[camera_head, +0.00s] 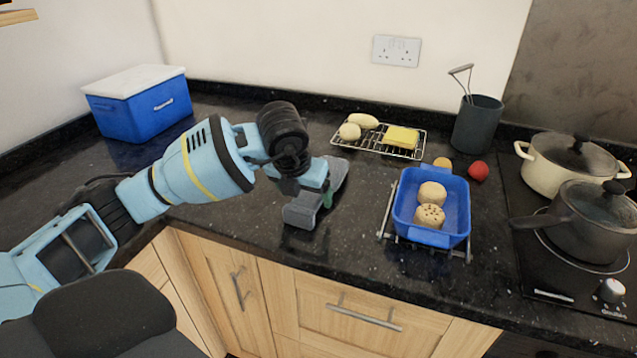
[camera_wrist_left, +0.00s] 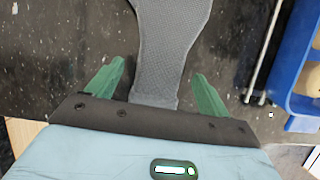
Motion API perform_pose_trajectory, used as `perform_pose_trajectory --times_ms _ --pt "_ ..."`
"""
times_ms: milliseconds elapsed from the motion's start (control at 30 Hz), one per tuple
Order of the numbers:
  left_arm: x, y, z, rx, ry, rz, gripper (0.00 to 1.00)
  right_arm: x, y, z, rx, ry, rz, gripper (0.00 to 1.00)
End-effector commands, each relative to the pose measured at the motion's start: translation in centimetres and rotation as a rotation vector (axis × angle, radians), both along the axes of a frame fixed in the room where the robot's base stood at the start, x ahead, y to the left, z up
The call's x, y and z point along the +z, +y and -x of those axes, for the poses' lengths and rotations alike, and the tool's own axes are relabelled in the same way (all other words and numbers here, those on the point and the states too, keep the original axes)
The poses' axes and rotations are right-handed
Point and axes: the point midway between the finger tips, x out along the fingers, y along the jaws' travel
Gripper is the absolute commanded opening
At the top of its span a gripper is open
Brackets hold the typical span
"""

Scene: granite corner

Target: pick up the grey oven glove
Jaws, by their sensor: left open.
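The grey oven glove (camera_head: 337,172) lies on the dark granite worktop, partly hidden behind my left gripper in the head view. My left gripper (camera_head: 327,197) is above its near part, pointing down. In the left wrist view the glove (camera_wrist_left: 168,50) runs between the two green fingertips of the left gripper (camera_wrist_left: 155,82). The fingers are apart, one on each side of the glove's narrow part, with a gap to it on both sides. I cannot tell how high the fingers are above the worktop. My right gripper is not in view.
A blue tray (camera_head: 406,203) with two buns stands on a wire rack right of the glove. Another rack (camera_head: 376,146) with cheese and pale rolls is behind. Pots (camera_head: 589,228) stand on the hob at right. A blue box (camera_head: 142,108) is back left.

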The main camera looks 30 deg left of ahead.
Motion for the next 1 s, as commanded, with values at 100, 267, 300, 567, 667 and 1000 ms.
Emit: perform_pose_trajectory --times_ms 100,267,300,567,667,1000 --pt "-1.18 0.09 -0.46 0.001 0.001 0.001 0.80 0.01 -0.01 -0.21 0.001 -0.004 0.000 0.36" --pt "-1.55 0.14 -0.66 0.001 -0.001 0.001 0.80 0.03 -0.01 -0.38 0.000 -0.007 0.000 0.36" --pt "-1.54 0.14 -0.66 0.000 -0.001 0.001 0.80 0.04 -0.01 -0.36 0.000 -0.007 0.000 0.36" --pt "-1.52 0.13 -0.64 0.000 -0.001 0.001 0.59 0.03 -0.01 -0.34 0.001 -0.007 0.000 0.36" --pt "-1.51 0.13 -0.63 0.000 -0.001 0.001 0.46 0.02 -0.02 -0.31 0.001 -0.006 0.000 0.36" --pt "-1.46 0.14 -0.65 0.001 -0.002 0.001 0.27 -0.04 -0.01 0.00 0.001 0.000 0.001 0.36"
